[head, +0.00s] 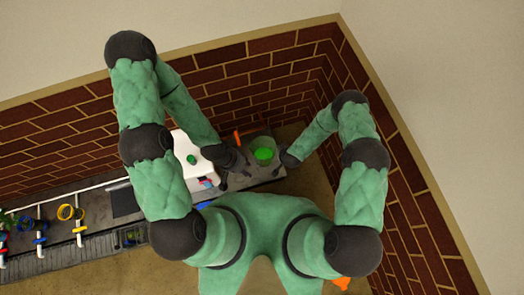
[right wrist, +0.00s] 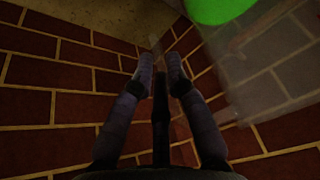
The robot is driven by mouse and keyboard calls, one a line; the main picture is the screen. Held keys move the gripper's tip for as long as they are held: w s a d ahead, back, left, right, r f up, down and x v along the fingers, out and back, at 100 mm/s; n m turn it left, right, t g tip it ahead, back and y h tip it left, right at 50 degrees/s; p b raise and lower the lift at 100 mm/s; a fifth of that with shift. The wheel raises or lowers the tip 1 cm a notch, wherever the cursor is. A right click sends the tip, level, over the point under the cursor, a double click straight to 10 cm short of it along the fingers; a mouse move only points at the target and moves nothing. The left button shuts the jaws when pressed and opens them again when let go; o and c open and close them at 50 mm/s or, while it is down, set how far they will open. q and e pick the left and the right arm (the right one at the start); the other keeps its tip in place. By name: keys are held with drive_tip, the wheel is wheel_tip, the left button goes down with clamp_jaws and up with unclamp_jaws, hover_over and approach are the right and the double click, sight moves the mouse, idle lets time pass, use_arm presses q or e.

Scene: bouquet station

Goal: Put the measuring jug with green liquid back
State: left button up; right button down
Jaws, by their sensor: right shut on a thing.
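The measuring jug is clear, with bright green liquid (head: 263,154) in it, and shows at the right end of the grey counter in the head view. In the right wrist view its clear wall (right wrist: 262,75) and green liquid (right wrist: 215,8) are at the upper right. My right gripper (head: 283,160) is at the jug's right side and shut on it. Its fingertips (right wrist: 160,65) are close together, and the exact grip point is dark. I cannot tell whether the jug touches the counter. My left gripper (head: 236,179) is left of the jug, with its fingers spread and nothing seen between them.
The grey counter (head: 266,174) runs along brick walls (head: 245,70) that meet in a corner beside my right arm. A white surface (head: 186,147) with a small green item (head: 191,160) is to the left. An orange item (head: 237,138) stands behind my left gripper. Colored rings (head: 70,212) are far left.

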drive_tip(key=s+a+f+b, duration=0.1)
drive_tip(key=s+a+f, duration=0.2)
drive_tip(key=s+f, duration=0.25)
drive_tip(key=s+a+f+b, duration=0.1)
drive_tip(key=s+a+f, duration=0.3)
drive_tip(key=f, duration=0.2)
drive_tip(key=w+d+f+b, duration=0.2)
drive_tip(key=w+f+b, duration=0.1)
drive_tip(key=w+f, duration=0.1)
drive_tip(key=w+d+f+b, duration=0.2)
drive_tip(key=w+f+b, duration=0.1)
drive_tip(key=w+f, duration=0.1)
drive_tip(key=w+d+f+b, duration=0.2)
drive_tip(key=w+f, duration=0.3)
drive_tip(key=shift+f+b, duration=0.15)
drive_tip(key=shift+b, duration=0.25)
drive_tip(key=c, duration=1.2)
unclamp_jaws()
drive_tip(key=shift+c, duration=0.2)
